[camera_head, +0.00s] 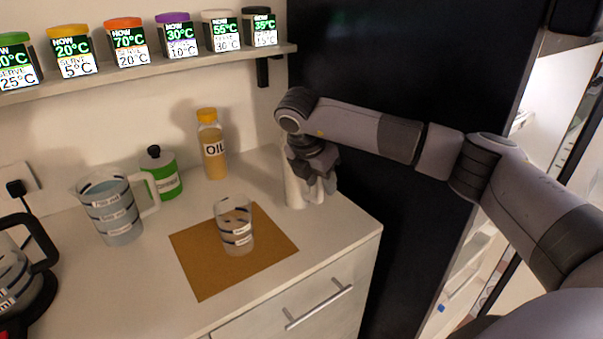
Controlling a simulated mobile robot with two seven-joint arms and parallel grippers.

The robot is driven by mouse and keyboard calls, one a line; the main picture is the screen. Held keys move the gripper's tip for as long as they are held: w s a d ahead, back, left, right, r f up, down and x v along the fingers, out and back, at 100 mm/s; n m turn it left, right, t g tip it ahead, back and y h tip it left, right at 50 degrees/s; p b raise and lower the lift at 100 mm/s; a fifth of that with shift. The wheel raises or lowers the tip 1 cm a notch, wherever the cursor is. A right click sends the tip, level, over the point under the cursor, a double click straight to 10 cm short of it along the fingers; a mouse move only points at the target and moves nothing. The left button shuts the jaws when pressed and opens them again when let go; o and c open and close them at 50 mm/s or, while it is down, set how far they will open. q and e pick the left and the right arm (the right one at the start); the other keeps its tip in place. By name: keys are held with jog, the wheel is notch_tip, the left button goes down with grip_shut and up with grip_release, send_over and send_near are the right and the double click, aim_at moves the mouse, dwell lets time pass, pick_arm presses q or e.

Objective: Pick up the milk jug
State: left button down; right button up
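A white upright vessel (293,187), which looks like the milk jug, stands near the right end of the counter. My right gripper (318,190) points down at its right side and hides much of its upper part and right side. The fingers overlap the vessel in this view; whether they touch or grip it cannot be told. My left gripper is not in view.
A clear beaker (236,230) stands on a brown mat (198,270). A dark panel (390,75) rises behind my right arm.

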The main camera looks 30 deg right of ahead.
grip_shut()
jog(key=shift+r, duration=0.15)
dwell(1.0)
